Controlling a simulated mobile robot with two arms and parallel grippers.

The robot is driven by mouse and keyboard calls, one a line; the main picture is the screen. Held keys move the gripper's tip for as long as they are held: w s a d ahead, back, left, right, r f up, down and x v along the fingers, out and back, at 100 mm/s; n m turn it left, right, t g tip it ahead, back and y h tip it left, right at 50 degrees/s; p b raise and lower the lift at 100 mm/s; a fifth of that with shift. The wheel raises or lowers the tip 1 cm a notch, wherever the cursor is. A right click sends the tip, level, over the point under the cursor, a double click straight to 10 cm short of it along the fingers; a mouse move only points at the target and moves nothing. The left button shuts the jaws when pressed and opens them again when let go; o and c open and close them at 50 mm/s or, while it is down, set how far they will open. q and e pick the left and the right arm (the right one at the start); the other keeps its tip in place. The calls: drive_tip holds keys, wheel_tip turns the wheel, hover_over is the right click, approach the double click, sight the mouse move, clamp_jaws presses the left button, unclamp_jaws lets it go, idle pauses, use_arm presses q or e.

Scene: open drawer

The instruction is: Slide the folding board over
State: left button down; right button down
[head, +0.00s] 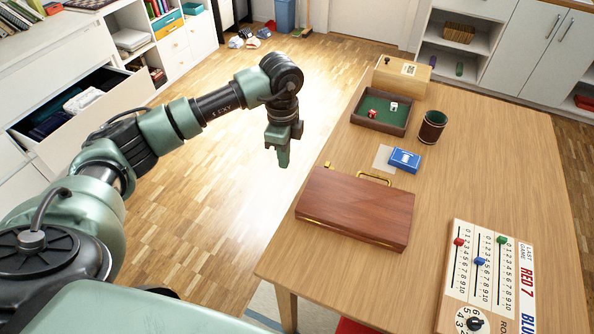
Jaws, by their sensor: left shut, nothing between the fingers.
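The folding board (356,207) is a closed, reddish-brown wooden case lying flat near the left edge of the table. It has a brass handle (374,178) on its far side and brass fittings along its edges. My left gripper (283,163) is shut and empty, pointing down. In the picture it is left of the table's edge and up and left of the board, apart from it. My right gripper is not in view.
On the table (490,150) are a green-lined dice tray (383,125), a dice cup (432,127), a blue card box (404,160), a wooden box (402,76) and a scoreboard (484,275). Bare tabletop lies right of the board. An open drawer (78,118) stands at left.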

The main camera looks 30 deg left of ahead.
sight(337, 192)
use_arm(q)
drive_tip(key=shift+w+d+f+p, duration=0.15)
drive_tip(key=shift+d+f+p, duration=0.4)
drive_tip(key=shift+f, duration=1)
drive_tip(key=shift+w+d+f+p, duration=0.15)
drive_tip(key=shift+d+f, duration=0.65)
drive_tip(key=shift+f, duration=0.8)
drive_tip(key=shift+w+d+f+p, duration=0.1)
drive_tip(key=shift+d+f+p, duration=0.45)
drive_tip(key=shift+f, duration=1)
drive_tip(key=shift+d, duration=0.15)
drive_tip(key=d, duration=0.3)
drive_tip(key=w+d, duration=0.1)
drive_tip(key=d, duration=0.2)
drive_tip(key=w+d+b, duration=0.1)
drive_tip(key=d, duration=0.2)
drive_tip(key=shift+d, duration=0.6)
drive_tip(key=shift+a, duration=0.2)
